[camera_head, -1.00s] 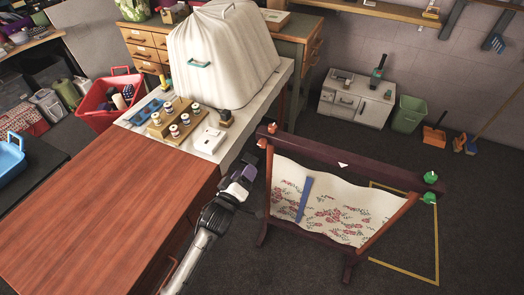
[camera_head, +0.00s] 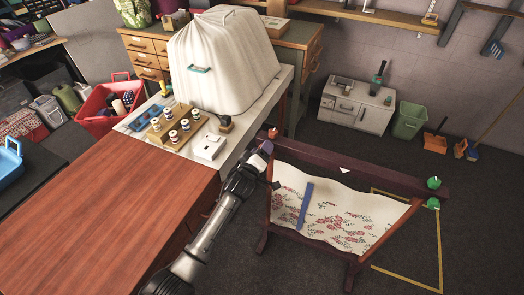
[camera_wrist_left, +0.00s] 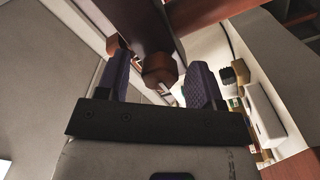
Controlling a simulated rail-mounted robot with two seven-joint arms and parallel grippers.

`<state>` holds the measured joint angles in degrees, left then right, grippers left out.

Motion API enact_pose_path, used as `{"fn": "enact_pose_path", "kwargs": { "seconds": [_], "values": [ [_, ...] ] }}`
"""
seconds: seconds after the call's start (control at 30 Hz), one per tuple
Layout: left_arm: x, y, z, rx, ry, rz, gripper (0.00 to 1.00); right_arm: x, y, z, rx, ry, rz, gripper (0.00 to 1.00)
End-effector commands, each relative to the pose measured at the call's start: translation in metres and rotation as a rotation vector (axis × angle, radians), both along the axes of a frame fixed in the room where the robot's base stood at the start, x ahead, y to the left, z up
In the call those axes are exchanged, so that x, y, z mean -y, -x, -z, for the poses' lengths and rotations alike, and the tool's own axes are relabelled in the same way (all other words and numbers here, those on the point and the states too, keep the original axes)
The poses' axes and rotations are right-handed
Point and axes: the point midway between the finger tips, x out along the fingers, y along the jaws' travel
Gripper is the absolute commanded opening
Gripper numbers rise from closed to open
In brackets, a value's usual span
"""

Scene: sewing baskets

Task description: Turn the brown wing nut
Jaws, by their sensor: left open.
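A small reddish-brown nut (camera_head: 272,132) stands at the left end of the dark wooden beam (camera_head: 345,166) of an embroidery frame. A second knob below it is hidden behind my left gripper (camera_head: 267,158), which is at that end of the beam. In the left wrist view, a brown faceted nut (camera_wrist_left: 160,71) lies between the two purple fingers of my left gripper (camera_wrist_left: 160,84). The fingers are apart with gaps on both sides of the nut, so I see no grip on it. My right gripper is not in view.
Embroidered cloth (camera_head: 335,215) with a blue strip (camera_head: 305,205) hangs below the beam. Green nuts (camera_head: 433,183) are at its right end. A white table with a spool rack (camera_head: 165,137) and a covered machine (camera_head: 225,65) stands to the left.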

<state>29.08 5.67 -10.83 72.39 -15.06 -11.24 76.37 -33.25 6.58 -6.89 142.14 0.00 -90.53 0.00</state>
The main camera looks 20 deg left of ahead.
Motion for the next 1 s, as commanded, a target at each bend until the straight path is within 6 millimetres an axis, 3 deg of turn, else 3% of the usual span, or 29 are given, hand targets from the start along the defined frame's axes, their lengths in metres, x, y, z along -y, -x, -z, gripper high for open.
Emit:
{"fn": "enact_pose_path", "kwargs": {
  "seconds": [0.37, 0.87, 1.0],
  "values": [
    [0.0006, -0.0025, -0.0003, 0.001, -0.001, 0.001, 0.61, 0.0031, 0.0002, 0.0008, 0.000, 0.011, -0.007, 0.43],
    [0.0006, -0.0023, -0.0002, 0.001, -0.001, 0.001, 0.13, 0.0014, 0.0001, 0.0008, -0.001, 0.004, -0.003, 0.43],
    [0.0005, -0.0023, -0.0003, 0.001, -0.005, 0.001, 0.12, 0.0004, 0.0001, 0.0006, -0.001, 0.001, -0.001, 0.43]
  ]
}}
